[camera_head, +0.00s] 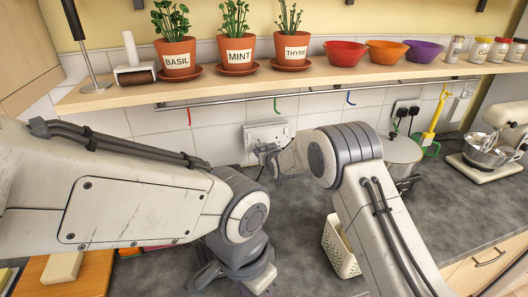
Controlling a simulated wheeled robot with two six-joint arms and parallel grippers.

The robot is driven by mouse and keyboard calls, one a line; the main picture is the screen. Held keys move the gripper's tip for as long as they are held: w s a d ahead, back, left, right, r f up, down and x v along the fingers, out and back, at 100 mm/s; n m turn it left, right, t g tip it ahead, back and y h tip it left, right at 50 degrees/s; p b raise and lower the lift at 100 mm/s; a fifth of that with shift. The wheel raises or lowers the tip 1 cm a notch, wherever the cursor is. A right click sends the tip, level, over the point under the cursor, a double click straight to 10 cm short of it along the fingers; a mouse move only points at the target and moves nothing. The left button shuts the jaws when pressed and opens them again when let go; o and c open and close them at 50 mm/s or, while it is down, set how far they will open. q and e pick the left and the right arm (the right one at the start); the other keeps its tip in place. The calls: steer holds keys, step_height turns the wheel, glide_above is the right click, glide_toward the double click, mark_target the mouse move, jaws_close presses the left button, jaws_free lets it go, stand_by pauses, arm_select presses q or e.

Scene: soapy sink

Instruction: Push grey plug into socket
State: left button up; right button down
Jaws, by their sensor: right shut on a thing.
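The white double socket (266,132) is on the tiled back wall, under the rail. My right gripper (265,154) is just in front of the socket's lower part and is shut. The grey plug is between its fingers, mostly hidden and too small to make out well. A short dark cord shows just below the fingers. I cannot tell whether the plug touches the socket. My left arm comes in from the left and bends down to the lower middle. Its wrist (245,268) shows there, but its fingers cannot be made out.
A shelf (120,96) with herb pots and bowls runs above the rail (225,99) with its coloured hooks. A lidded pot (402,150) and a white basket (338,247) are right of the gripper. A stand mixer (497,140) stands far right. Grey worktop is bare in the middle.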

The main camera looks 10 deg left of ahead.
mark_target(262, 146)
steer(key=shift+w+a+b, duration=0.3)
steer(key=shift+w+b, duration=0.25)
steer(key=shift+w, duration=0.2)
steer(key=shift+w+a+b, duration=0.3)
steer(key=shift+w+b, duration=0.25)
steer(key=shift+w, duration=0.2)
stand_by(0.4)
steer(key=shift+c, duration=0.9)
jaws_free()
steer(key=b+v, duration=0.3)
steer(key=v, duration=0.7)
steer(key=shift+s+b, duration=0.2)
steer(key=shift+b, duration=0.15)
steer(key=shift+d, duration=0.1)
